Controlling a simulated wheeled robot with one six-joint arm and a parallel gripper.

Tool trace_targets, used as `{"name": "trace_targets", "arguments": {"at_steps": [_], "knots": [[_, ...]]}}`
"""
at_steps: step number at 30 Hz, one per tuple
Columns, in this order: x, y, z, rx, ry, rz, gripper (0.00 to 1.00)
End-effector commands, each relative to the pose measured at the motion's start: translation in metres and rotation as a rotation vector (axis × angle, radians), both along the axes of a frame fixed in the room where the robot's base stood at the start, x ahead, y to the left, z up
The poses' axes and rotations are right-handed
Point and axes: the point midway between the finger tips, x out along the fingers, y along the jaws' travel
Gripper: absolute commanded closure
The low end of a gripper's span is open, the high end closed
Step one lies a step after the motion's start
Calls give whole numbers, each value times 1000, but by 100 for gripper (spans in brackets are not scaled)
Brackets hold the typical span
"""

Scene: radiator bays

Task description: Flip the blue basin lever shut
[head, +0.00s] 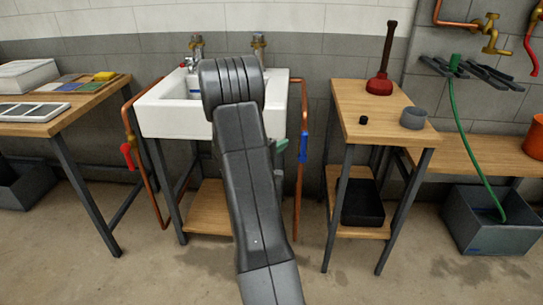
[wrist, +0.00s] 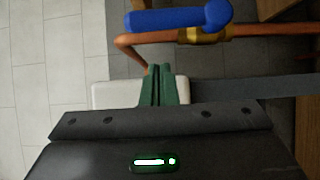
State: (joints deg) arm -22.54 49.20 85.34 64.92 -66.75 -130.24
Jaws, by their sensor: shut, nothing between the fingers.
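The blue basin lever (head: 302,148) is on the vertical copper pipe (head: 297,200) at the right side of the white basin (head: 165,115). It lies roughly along the pipe. In the wrist view the blue lever (wrist: 180,17) runs almost parallel to the pipe, beside a brass valve body (wrist: 205,34). My gripper (head: 281,147) is just left of the lever in the head view, partly hidden by my arm. In the wrist view its green fingers (wrist: 159,84) are together and empty, pointing at the pipe, with a gap between them and the lever.
A red lever (head: 127,155) is on the left copper pipe. A wooden bench (head: 350,95) with a plunger (head: 380,75) and grey cup (head: 414,118) stands close to the right of the blue lever. Another table (head: 45,128) stands at left. The floor in front is clear.

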Motion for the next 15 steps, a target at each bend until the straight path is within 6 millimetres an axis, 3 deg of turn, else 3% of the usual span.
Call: {"name": "trace_targets", "arguments": {"at_steps": [6, 15], "knots": [[5, -31, -2, 1, -1, -1, 100], [7, -38, 0, 1, -1, 1, 100]]}}
